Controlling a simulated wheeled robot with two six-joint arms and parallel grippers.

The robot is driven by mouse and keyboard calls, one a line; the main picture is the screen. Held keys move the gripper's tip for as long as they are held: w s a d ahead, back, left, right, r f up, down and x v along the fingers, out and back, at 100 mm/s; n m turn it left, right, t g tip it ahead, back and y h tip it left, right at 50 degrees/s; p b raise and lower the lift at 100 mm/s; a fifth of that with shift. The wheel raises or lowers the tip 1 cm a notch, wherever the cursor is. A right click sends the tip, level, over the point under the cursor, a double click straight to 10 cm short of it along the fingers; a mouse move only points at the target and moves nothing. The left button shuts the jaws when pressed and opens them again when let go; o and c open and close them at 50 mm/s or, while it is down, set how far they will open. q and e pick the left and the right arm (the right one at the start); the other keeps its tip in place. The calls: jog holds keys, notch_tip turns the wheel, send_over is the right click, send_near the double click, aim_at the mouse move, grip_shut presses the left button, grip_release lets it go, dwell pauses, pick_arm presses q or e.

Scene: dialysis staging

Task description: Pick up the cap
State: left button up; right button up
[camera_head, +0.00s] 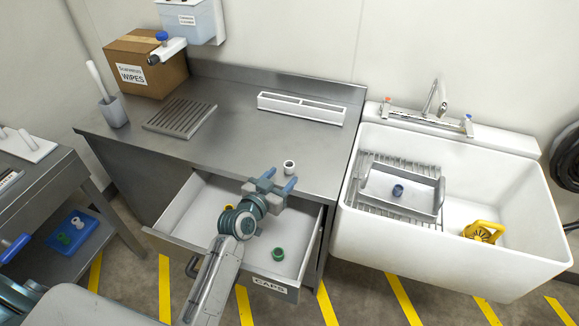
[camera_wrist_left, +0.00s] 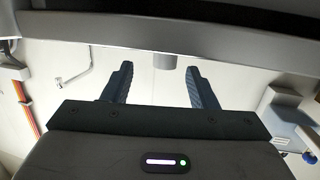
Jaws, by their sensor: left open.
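A small white-grey round cap (camera_head: 289,167), open at its top, stands on the steel counter near its front edge. In the left wrist view, where the scene appears upside down, a grey cylinder (camera_wrist_left: 164,61), likely this cap, shows between the two fingers. My left gripper (camera_head: 280,180) is open and empty, just in front of this cap, above the open drawer. The fingers also show apart in the left wrist view (camera_wrist_left: 161,84). A green cap (camera_head: 278,253) and a yellow cap (camera_head: 228,207) lie in the drawer, the yellow one partly hidden by my arm. My right gripper is not in view.
The open drawer (camera_head: 180,228) is labelled CAPS. A white slotted holder (camera_head: 301,108), a ribbed grey tray (camera_head: 180,115) and a wipes box (camera_head: 146,66) are on the counter. The sink (camera_head: 470,257) at right holds a rack with a dark cap (camera_head: 398,190) and a yellow item (camera_head: 483,231).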

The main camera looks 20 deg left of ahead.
aim_at(286, 170)
pick_arm(q)
jog(key=shift+a+p+x, duration=0.15)
jog(key=shift+p+x, duration=0.25)
jog(key=shift+x, duration=1.15)
jog(key=shift+a+p+x, duration=0.2)
jog(key=shift+p+x, duration=0.15)
jog(key=shift+x, duration=1.25)
jog(key=shift+c, duration=0.4)
jog(key=c, duration=1)
